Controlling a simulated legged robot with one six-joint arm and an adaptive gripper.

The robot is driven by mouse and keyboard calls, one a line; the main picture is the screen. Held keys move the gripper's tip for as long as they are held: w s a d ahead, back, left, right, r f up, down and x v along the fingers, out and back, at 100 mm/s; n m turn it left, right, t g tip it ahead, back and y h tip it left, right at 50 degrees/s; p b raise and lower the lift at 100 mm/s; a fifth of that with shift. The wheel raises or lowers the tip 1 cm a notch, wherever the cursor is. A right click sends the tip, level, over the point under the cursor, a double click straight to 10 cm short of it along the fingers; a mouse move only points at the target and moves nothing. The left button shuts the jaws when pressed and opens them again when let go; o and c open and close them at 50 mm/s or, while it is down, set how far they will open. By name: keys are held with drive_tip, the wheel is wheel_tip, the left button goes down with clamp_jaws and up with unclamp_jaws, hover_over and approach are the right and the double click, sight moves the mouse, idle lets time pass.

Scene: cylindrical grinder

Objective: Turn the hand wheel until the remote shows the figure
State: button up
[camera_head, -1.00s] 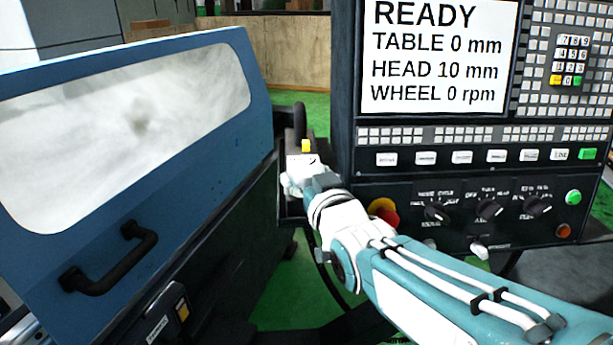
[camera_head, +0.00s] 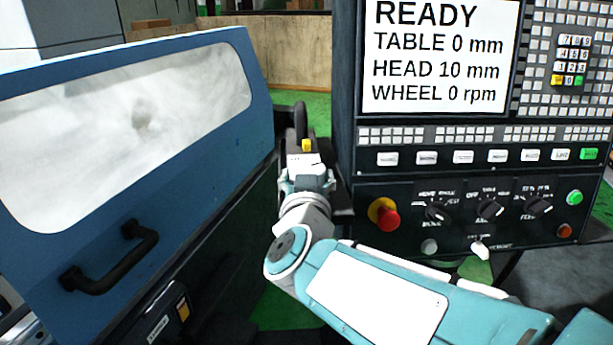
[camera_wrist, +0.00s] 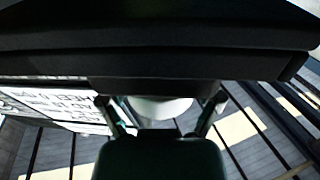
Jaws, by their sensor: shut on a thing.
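My gripper (camera_head: 306,178) is beside the left edge of the control cabinet, mostly hidden by its own wrist in the head view. In the wrist view my gripper's fingers (camera_wrist: 160,112) close on both sides of a white rounded part, which looks like the hand wheel (camera_wrist: 160,107); most of it is hidden under a dark body. In the head view a small unit with a yellow part (camera_head: 306,145), perhaps the remote, stands just beyond my gripper; no figure on it is readable. The large screen (camera_head: 437,55) reads READY, TABLE 0 mm, HEAD 10 mm, WHEEL 0 rpm.
The control cabinet (camera_head: 347,130) is close on the right, with a red knob (camera_head: 386,216) and several dials. The blue machine cover (camera_head: 190,185) with a black handle (camera_head: 110,262) is close on the left. A narrow gap with green floor lies between them.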

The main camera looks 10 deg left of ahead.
drive_tip(key=m+h, duration=0.3)
drive_tip(key=h, duration=0.2)
drive_tip(key=shift+a, duration=0.1)
drive_tip(key=shift+m+h, duration=1.2)
drive_tip(key=shift+h, duration=0.6)
drive_tip(key=shift+r, duration=0.1)
drive_tip(key=o, duration=0.9)
drive_tip(key=v, duration=1.2)
drive_tip(key=shift+a, duration=0.1)
